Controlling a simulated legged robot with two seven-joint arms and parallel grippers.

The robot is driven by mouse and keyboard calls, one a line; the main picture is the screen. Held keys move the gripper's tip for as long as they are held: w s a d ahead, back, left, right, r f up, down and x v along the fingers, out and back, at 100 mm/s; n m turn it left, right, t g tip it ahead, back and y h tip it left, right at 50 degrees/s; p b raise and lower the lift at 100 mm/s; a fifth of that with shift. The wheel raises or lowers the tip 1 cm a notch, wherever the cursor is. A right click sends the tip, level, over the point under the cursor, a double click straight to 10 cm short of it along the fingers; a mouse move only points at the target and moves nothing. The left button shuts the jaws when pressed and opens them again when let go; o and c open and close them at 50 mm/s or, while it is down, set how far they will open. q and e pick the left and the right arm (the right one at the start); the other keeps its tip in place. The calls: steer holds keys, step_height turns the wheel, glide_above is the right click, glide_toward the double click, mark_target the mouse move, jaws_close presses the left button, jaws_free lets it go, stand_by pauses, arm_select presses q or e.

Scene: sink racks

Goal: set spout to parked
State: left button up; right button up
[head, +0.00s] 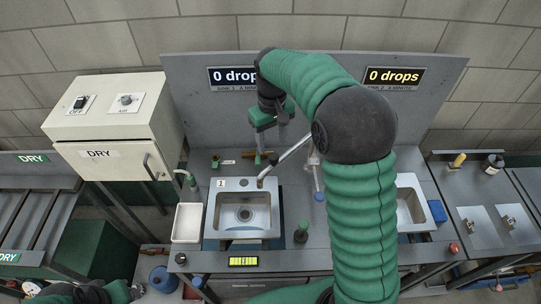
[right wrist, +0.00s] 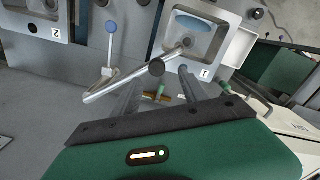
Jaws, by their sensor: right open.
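My right gripper (head: 270,146) is open above and behind sink 1, close to the spout. In the wrist view the open right gripper (right wrist: 160,84) has nothing clearly between its fingers. My left gripper is not clearly visible.
A lever with a blue knob (head: 319,196) stands right of the spout. Sink 2 (head: 436,211) is partly hidden by my right arm. A cream cabinet (head: 110,125) stands left.

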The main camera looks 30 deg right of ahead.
mark_target(273, 156)
steer(key=f, duration=0.2)
steer(key=f+p, duration=0.1)
steer(key=f, duration=0.2)
steer(key=d+f, duration=0.1)
steer(key=f, duration=0.1)
steer(key=shift+w+f, duration=0.1)
steer(key=shift+f, duration=0.15)
steer(key=shift+d+f, duration=0.1)
steer(key=shift+f, duration=0.4)
arm_select(q)
steer(key=shift+w+d+r, duration=0.1)
steer(key=shift+d+r, duration=0.15)
steer(key=shift+r, duration=0.25)
steer(key=shift+d+r, duration=0.2)
steer(key=shift+r, duration=0.25)
arm_select(e)
steer(key=shift+a, duration=0.2)
steer(key=shift+a, duration=0.15)
steer(key=c, duration=0.4)
steer(key=shift+c, duration=1.2)
jaws_close()
arm_select(q)
steer(key=shift+a, duration=0.1)
